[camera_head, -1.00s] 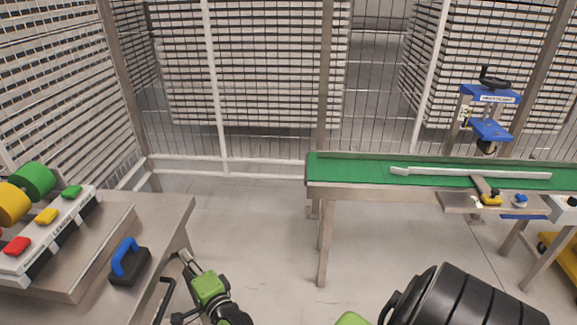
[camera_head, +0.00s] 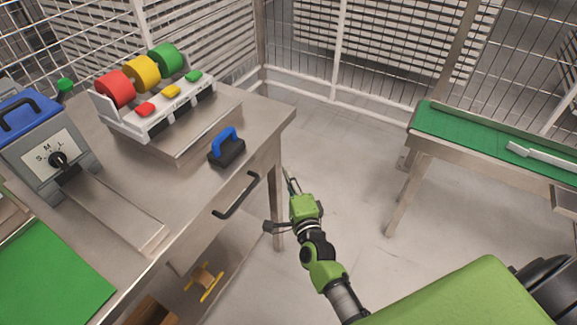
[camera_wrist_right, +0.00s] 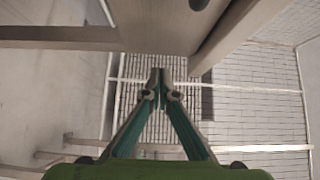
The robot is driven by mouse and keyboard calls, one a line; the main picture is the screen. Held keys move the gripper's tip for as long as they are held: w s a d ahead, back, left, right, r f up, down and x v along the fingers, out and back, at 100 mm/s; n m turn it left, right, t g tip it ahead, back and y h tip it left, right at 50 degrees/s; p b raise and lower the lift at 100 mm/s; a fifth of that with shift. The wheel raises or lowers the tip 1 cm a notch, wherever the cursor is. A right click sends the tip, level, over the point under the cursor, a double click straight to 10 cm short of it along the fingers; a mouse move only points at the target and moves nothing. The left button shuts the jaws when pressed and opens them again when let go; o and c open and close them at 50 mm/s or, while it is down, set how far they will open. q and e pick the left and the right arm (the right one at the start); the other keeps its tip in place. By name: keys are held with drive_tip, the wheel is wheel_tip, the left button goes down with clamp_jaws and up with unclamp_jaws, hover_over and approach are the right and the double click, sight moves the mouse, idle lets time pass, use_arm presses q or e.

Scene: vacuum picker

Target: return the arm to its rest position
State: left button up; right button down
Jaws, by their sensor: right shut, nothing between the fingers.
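My right arm is green and black and comes up from the bottom of the head view. Its gripper (camera_head: 289,176) points up and away, just right of the steel workbench's (camera_head: 278,125) front corner, over the floor. In the right wrist view the two fingers (camera_wrist_right: 160,82) meet at their tips with nothing between them. The workbench's underside and legs seem to show above and around them there. My left gripper is in neither view.
The workbench holds a tape dispenser (camera_head: 125,122) with red, yellow and green rolls, a blue-handled block (camera_head: 227,151) and a grey-blue machine (camera_head: 40,150). A drawer handle (camera_head: 237,197) juts from its front. A green-topped conveyor (camera_head: 470,133) stands right. Floor between is clear.

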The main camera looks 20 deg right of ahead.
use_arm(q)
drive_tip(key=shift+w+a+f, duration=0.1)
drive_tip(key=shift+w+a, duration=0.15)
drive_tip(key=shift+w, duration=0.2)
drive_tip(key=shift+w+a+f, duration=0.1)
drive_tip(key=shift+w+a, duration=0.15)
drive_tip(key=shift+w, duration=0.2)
use_arm(e)
drive_tip(key=s, duration=0.7)
drive_tip(key=shift+a, duration=0.45)
